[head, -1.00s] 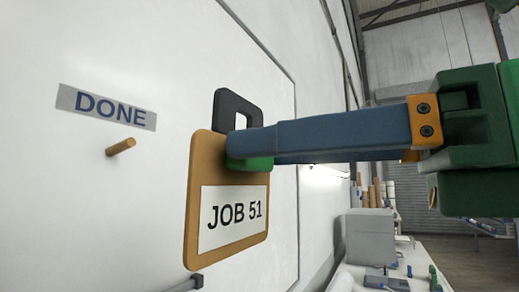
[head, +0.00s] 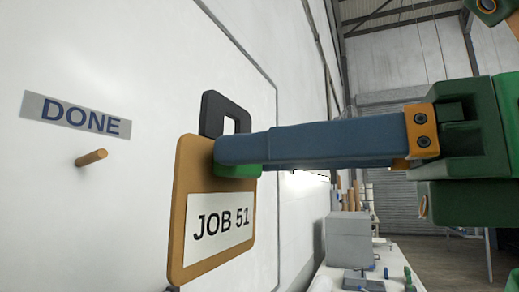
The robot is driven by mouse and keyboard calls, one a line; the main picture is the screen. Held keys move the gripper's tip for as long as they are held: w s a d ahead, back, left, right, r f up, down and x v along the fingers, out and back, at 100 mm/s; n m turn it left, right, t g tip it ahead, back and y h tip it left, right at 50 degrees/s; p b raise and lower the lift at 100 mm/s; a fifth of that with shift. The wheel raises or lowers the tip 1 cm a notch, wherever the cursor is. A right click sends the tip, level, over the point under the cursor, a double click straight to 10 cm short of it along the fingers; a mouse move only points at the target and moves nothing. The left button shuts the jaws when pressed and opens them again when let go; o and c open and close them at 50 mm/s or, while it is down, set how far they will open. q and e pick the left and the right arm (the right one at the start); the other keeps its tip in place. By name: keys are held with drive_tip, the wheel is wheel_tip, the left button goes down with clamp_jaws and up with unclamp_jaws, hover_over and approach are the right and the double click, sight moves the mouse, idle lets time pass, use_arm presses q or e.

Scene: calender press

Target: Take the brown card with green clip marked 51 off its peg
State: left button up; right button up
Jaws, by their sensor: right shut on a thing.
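The brown card (head: 186,209) with a white label reading JOB 51 hangs upright in front of the whiteboard, left of centre. A black loop (head: 211,112) sticks up from its top, and the green clip (head: 238,171) shows at its upper right edge. My right gripper (head: 232,152) comes in from the right and is shut on the card at the green clip. No peg shows through the visible part of the loop; whether the card still touches one I cannot tell. My left gripper is not in view.
A wooden peg (head: 91,158) sticks out bare from the whiteboard (head: 70,230) under a DONE sign (head: 76,115). A bench with a grey box (head: 348,238) and small tools stands at the lower right. The board between peg and card is clear.

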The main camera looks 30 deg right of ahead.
drive_tip(key=shift+r+p+v, duration=0.15)
drive_tip(key=shift+p+v, duration=0.1)
drive_tip(key=shift+v, duration=0.55)
drive_tip(key=shift+r+p+v, duration=0.1)
drive_tip(key=shift+p+v, duration=0.15)
drive_tip(key=shift+v, duration=0.6)
drive_tip(key=p+v, duration=0.1)
drive_tip(key=v, duration=0.5)
drive_tip(key=shift+p, duration=0.4)
